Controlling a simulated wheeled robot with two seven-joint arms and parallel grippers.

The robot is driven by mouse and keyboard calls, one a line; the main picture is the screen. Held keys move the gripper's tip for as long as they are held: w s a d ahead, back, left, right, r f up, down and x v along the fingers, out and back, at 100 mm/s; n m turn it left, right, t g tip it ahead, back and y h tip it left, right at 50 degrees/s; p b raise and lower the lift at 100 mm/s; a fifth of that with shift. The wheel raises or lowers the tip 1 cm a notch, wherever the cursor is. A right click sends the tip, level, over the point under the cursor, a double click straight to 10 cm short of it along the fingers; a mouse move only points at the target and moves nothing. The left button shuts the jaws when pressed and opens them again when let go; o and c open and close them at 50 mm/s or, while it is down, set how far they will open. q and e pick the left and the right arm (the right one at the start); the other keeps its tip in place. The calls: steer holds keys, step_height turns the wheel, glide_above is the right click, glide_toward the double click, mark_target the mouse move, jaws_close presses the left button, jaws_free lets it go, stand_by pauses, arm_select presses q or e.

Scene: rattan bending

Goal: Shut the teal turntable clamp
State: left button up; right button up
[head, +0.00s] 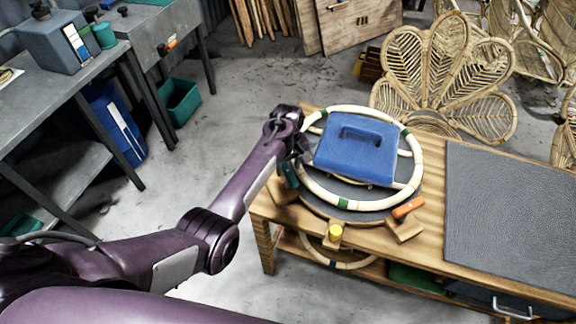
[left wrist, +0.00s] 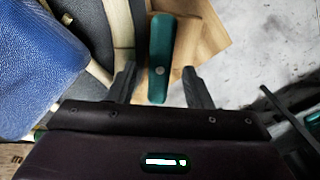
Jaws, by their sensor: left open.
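The teal turntable clamp (head: 290,175) sits at the left edge of the round dark turntable (head: 374,209) on the wooden bench, partly hidden by my left gripper (head: 299,152). In the left wrist view, the clamp's teal lever (left wrist: 161,52) stands lengthwise between the two dark fingers of my left gripper (left wrist: 160,84). Those fingers are open, one on each side of the lever, with a gap visible on both sides. I cannot tell how far the lever is turned. My right gripper is in neither view.
A pale rattan ring (head: 307,189) with green bands lies on the turntable, a blue block (head: 355,158) over it. An orange clamp (head: 408,207) and a yellow clamp (head: 335,232) are at the turntable's edge. A grey mat (head: 510,210) covers the bench's right part.

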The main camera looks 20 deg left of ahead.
arm_select(q)
steer(key=shift+f, duration=0.6)
steer(key=shift+c, duration=0.2)
steer(key=c, duration=0.9)
steer(key=shift+c, duration=0.2)
